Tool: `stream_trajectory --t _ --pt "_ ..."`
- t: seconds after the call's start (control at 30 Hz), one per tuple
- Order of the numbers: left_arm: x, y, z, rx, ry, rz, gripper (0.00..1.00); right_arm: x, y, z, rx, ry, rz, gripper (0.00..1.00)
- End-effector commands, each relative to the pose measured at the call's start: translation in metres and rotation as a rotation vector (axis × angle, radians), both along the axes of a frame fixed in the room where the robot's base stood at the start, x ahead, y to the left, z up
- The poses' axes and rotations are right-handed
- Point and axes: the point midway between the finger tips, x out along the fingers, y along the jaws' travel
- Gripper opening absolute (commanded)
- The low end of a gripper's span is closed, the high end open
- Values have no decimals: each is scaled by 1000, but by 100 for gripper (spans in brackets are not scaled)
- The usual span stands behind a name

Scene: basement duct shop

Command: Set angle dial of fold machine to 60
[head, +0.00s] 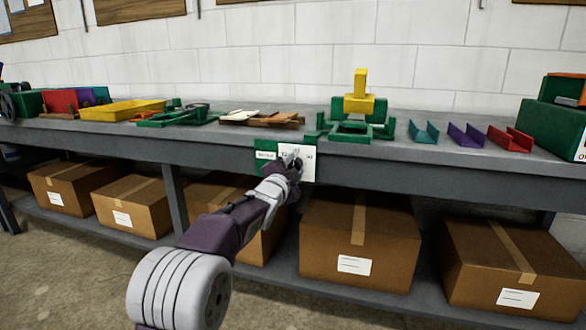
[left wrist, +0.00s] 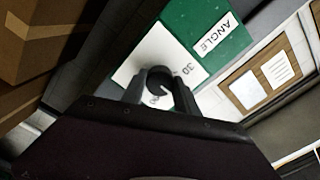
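The fold machine (head: 357,108), green with a yellow upright part, stands on the bench. Below it on the bench front is a green panel (head: 266,151) with a white dial card, which also shows in the left wrist view (left wrist: 133,68). The dark round angle dial (left wrist: 159,77) sits on the card beside a printed 30 and the word ANGLE. Another number is partly hidden. My left gripper (left wrist: 160,84) has one finger on each side of the dial, seemingly touching it. In the head view the gripper (head: 292,160) covers the dial. My right gripper is out of view.
A yellow tray (head: 122,110), a brown stack of pieces (head: 262,118) and teal (head: 424,133), purple (head: 466,136) and red (head: 510,139) channel pieces lie on the bench. A green box (head: 551,128) stands at right. Cardboard boxes (head: 360,240) fill the lower shelf.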

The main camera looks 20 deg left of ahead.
Motion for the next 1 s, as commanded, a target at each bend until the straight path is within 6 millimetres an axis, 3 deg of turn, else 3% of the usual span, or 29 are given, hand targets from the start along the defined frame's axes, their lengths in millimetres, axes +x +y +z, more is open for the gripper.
stream_trajectory --t 0.03,0.07,0.47,0.83,1.0 --pt "0 0 0 0 1 0 50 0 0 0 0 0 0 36" --pt "0 0 0 0 1 0 58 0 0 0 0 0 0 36" --pt "-5 0 0 -1 0 0 58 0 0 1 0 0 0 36" --pt "-70 3 3 0 0 1 58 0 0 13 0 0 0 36" --pt "-88 3 1 -1 1 1 58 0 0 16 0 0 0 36"
